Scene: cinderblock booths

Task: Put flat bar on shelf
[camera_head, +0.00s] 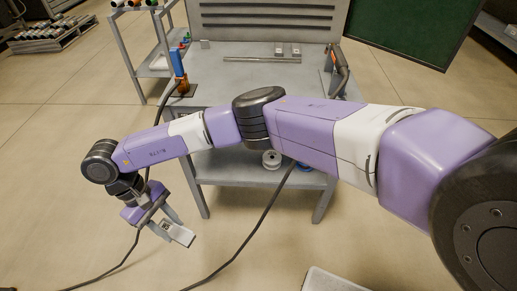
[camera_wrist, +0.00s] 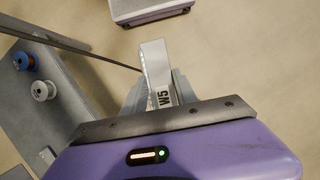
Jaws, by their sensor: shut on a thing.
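My gripper (camera_head: 172,227) hangs at the lower left in the head view, in front of the workbench. It is shut on a short, flat light-grey bar marked "W5" (camera_wrist: 155,70), which sticks out past the fingertips in the wrist view. The bar also shows in the head view (camera_head: 180,234), held in the air above the floor. The grey lower shelf (camera_head: 224,172) of the workbench lies right of and beyond my gripper, partly hidden by my arm. It appears at the left in the wrist view (camera_wrist: 62,125).
The bench top (camera_head: 225,85) carries a thin rod (camera_head: 262,59) and a blue-and-orange tool (camera_head: 180,72). A dark cable (camera_head: 262,215) crosses open floor. Table legs edge the shelf.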

